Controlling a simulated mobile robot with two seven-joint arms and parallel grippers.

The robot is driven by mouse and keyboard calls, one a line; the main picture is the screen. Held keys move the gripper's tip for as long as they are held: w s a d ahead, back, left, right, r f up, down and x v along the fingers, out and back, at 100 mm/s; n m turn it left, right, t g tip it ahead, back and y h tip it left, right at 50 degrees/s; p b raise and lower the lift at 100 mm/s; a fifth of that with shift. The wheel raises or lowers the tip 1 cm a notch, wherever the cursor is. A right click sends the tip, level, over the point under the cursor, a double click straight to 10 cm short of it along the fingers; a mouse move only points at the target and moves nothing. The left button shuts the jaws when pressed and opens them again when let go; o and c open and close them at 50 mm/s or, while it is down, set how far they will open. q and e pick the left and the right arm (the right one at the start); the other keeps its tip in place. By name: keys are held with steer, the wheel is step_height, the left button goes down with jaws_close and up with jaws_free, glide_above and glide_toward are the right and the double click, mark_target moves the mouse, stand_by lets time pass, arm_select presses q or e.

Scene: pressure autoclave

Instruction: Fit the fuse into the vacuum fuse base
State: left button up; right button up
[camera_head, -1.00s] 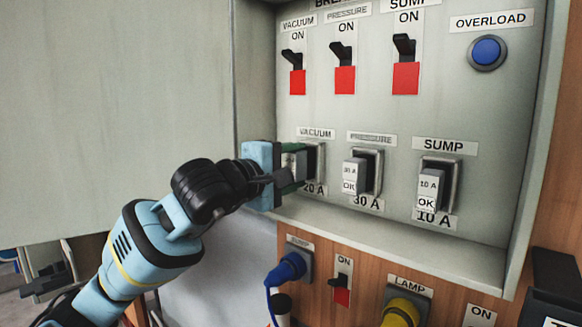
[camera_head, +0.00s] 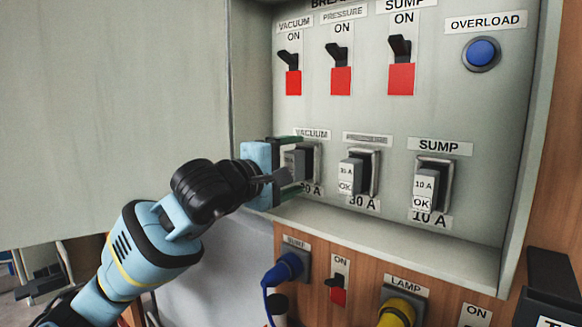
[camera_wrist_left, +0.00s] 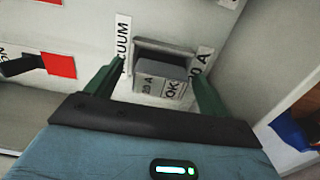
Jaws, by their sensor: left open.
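The vacuum fuse, a grey block with a white label reading 20 A and OK, sits in the vacuum fuse base (camera_head: 317,160) under the VACUUM label. In the left wrist view the fuse (camera_wrist_left: 163,80) stands in the dark-framed base (camera_wrist_left: 165,48). My left gripper (camera_head: 292,165) is open, its green fingers on either side of the fuse with gaps visible. In the left wrist view the gripper (camera_wrist_left: 152,85) straddles the fuse. How deep the fuse sits is hard to tell. My right gripper is not in view.
The pressure fuse (camera_head: 352,175) and sump fuse (camera_head: 424,187) sit in their bases to the right. Breaker switches (camera_head: 341,60) and a blue overload button (camera_head: 481,53) are above. A cabinet ledge (camera_head: 390,240) runs below. A blue plug (camera_head: 284,270) is beneath it.

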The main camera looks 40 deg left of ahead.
arm_select(q)
steer(key=s+b, duration=0.2)
steer(key=s, duration=0.5)
steer(key=shift+s+a, duration=0.3)
steer(key=shift+s, duration=0.1)
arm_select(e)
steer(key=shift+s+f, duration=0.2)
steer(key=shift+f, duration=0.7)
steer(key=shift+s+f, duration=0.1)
